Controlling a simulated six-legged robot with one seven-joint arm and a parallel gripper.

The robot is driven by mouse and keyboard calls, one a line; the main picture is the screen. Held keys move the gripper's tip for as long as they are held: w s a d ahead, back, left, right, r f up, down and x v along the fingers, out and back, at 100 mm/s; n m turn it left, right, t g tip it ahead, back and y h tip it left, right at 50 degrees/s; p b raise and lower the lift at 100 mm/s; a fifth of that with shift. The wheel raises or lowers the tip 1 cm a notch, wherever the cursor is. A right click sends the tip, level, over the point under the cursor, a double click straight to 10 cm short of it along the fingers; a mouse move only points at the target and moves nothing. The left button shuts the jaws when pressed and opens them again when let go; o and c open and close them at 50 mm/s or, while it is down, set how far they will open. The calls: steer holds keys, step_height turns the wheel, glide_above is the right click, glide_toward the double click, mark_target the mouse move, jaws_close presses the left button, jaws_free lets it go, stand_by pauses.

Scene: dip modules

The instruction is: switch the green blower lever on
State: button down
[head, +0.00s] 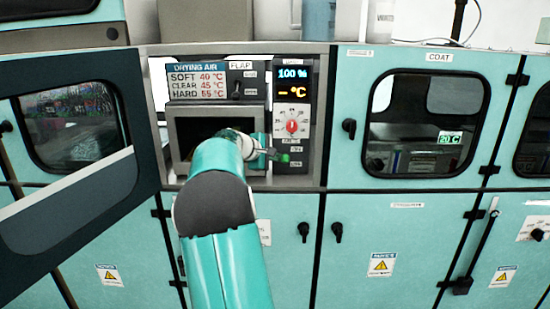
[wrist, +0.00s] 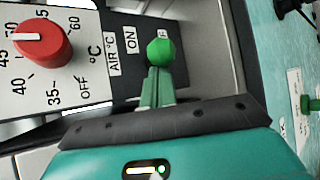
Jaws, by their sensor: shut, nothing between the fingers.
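The green blower lever shows as a round green knob (wrist: 161,52) in the wrist view, and as a small green spot (head: 284,158) low on the dark control strip in the head view. An ON label (wrist: 131,40) and an OFF label (wrist: 84,87) are on the panel beside it. My gripper (wrist: 157,72) is shut, with its green fingers pointing at the knob and their tips right at it. I cannot tell whether they touch. The lever's stem is hidden, so its position is unclear. My gripper (head: 272,154) also shows in the head view before the strip.
A red dial (head: 292,126) sits above the lever; it also shows in the wrist view (wrist: 42,42). A dark open recess (head: 205,135) lies left of the strip. An open door (head: 75,190) stands at left. The COAT window (head: 425,115) is right.

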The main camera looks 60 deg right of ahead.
steer(key=shift+r, duration=0.1)
steer(key=shift+r, duration=0.75)
steer(key=shift+s, duration=0.1)
